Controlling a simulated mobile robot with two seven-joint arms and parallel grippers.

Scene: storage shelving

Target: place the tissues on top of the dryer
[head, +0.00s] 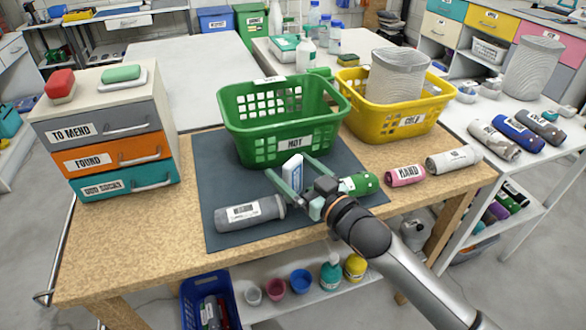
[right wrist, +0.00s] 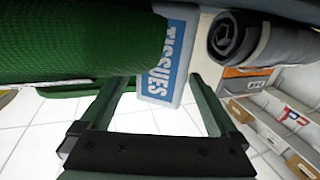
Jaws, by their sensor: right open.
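The tissues (head: 293,171) are a small white and blue pack on the dark mat, just in front of the green basket; they also show in the right wrist view (right wrist: 165,62), with the word TISSUES readable. My right gripper (head: 296,177) is open, with its two fingers reaching toward the pack, one on either side. In the right wrist view the pack lies beyond the gap between the fingertips (right wrist: 160,88); I cannot tell whether they touch it. My left gripper is not in view. I cannot make out a dryer in either view.
The green basket (head: 285,139) and yellow basket (head: 397,119) stand behind. A grey roll (head: 250,213) lies left of my gripper and a green roll (head: 360,184) right of it. A drawer unit (head: 113,141) stands on the table's left. The dark mat (head: 217,166) has bare room at left.

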